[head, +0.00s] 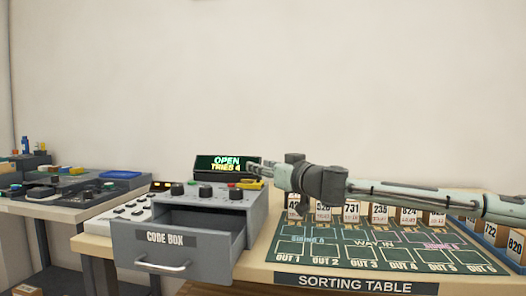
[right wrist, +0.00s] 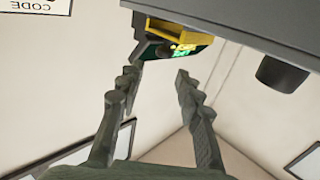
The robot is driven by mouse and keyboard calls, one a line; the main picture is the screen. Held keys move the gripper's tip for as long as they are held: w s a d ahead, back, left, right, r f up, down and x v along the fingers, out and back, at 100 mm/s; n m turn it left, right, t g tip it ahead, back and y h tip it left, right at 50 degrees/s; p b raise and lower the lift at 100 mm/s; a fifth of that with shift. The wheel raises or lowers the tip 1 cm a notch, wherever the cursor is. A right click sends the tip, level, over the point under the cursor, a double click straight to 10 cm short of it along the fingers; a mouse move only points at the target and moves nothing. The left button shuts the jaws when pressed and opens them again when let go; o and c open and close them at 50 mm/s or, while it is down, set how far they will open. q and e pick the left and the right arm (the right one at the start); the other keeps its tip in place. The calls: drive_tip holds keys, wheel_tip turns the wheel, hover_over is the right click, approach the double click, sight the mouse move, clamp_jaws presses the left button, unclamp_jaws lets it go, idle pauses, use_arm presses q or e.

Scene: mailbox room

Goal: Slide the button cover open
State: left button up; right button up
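The yellow button cover (head: 251,184) sits on the top right of the grey code box (head: 258,212), near a small red button. It also shows in the right wrist view (right wrist: 168,30), beyond the fingertips, with the green-lit display behind it. My right gripper (head: 254,168) reaches in from the right, just above and beside the cover. In the wrist view its two fingers (right wrist: 156,76) are apart with nothing between them. I cannot tell from the head view whether a finger touches the cover. My left gripper is out of view.
The code box's drawer (head: 180,245) stands pulled out at the front. Dark knobs (head: 205,191) rise from its top. A display (head: 226,165) reading OPEN, TRIES stands behind. The sorting table (head: 340,283) holds a green mat and several numbered cards. Another bench (head: 50,210) stands left.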

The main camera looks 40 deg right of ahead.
wheel_tip(320, 180, up, 8)
drive_tip(key=shift+f, duration=0.15)
drive_tip(key=shift+f, duration=0.1)
idle(0.5)
